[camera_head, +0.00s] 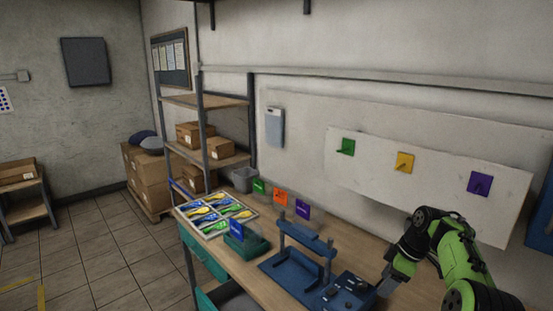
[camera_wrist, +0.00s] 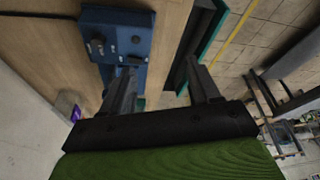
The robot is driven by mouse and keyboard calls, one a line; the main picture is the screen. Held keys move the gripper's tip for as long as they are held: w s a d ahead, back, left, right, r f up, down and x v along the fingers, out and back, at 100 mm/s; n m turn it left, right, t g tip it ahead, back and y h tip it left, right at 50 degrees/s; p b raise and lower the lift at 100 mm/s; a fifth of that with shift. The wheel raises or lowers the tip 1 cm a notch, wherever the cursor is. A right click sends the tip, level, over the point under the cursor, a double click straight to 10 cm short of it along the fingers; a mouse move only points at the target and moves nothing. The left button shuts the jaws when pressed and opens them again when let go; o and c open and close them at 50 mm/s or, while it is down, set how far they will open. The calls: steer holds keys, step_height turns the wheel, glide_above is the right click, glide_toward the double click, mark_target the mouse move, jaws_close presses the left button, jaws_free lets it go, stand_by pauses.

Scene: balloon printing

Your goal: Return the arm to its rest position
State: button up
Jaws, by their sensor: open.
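My green and black arm stands at the right of the head view, over the right end of the wooden workbench (camera_head: 250,268). My gripper (camera_head: 385,287) points down and left there, beside the blue press (camera_head: 290,270) and its control box. In the wrist view my gripper (camera_wrist: 165,75) has its two dark fingers spread apart with nothing between them. The blue control box (camera_wrist: 118,40) shows beyond the left finger, and the bench edge and floor lie beyond the right finger.
A tray (camera_head: 185,212) of colourful balloons and a green holder (camera_head: 240,245) stand left of the press. Small coloured signs stand behind them. A wall panel (camera_head: 430,195) with green, yellow and purple squares is behind my arm. Shelves with boxes (camera_head: 220,148) stand at the back.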

steer(key=s+a+r+m+t+h+b, duration=0.25)
steer(key=s+a+r+m, duration=0.35)
steer(key=s+a+r, duration=0.85)
steer(key=s+f+m, duration=0.3)
steer(key=s, duration=0.7)
steer(key=s+f+m+t, duration=0.1)
steer(key=s+f+m, duration=0.2)
steer(key=s, duration=0.8)
steer(key=shift+d+f+h, duration=0.2)
steer(key=shift+f+h, duration=0.15)
steer(key=shift+f, duration=0.3)
steer(key=shift+s+t, duration=0.15)
steer(key=shift+t, duration=0.1)
